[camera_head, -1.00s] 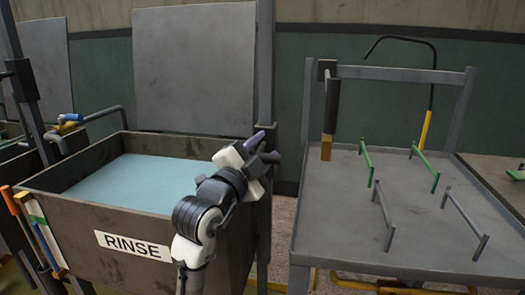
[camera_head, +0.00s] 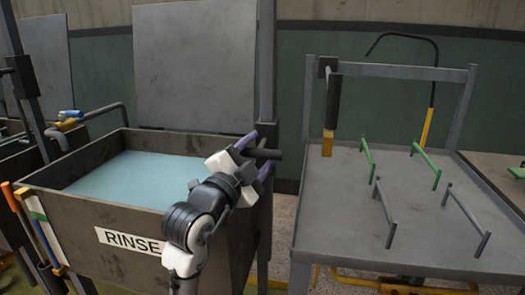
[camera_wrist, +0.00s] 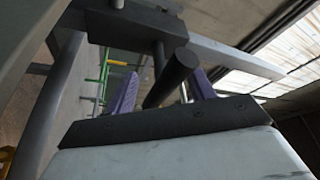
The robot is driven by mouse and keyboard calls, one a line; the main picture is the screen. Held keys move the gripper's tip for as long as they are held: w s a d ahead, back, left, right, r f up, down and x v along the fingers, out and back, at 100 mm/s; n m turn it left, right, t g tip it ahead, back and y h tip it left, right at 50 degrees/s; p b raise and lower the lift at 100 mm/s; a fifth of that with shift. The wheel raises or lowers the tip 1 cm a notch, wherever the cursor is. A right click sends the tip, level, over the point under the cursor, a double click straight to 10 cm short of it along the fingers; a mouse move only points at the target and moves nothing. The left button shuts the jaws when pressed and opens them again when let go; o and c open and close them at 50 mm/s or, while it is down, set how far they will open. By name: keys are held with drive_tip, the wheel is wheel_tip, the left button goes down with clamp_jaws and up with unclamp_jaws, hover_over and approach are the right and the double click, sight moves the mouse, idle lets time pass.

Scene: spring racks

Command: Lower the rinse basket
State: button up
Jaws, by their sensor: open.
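The tank marked RINSE (camera_head: 190,240) holds pale blue liquid (camera_head: 135,180); I make out no basket in it. A dark round handle (camera_head: 267,154) sticks out beside an upright post at the tank's right rear corner. My gripper (camera_head: 257,156) is open there, one purple finger on each side of the handle. In the wrist view, my gripper (camera_wrist: 162,88) has its purple fingers spread and the handle's round dark bar (camera_wrist: 172,76) lies between them. The bar looks closer to the right finger. I cannot tell whether either finger touches it.
A grey table (camera_head: 345,215) with green and grey bars stands to the right, with a frame at its back. A grey panel (camera_head: 195,65) stands behind the tank. Colored handles (camera_head: 35,225) hang at the tank's left. A floor gap separates tank and table.

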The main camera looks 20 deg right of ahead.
drive_tip(key=b+v, duration=0.1)
drive_tip(key=v, duration=1)
drive_tip(key=shift+s+a+f+b, duration=0.15)
drive_tip(key=shift+a+f+b, duration=0.05)
drive_tip(key=shift+b, duration=0.15)
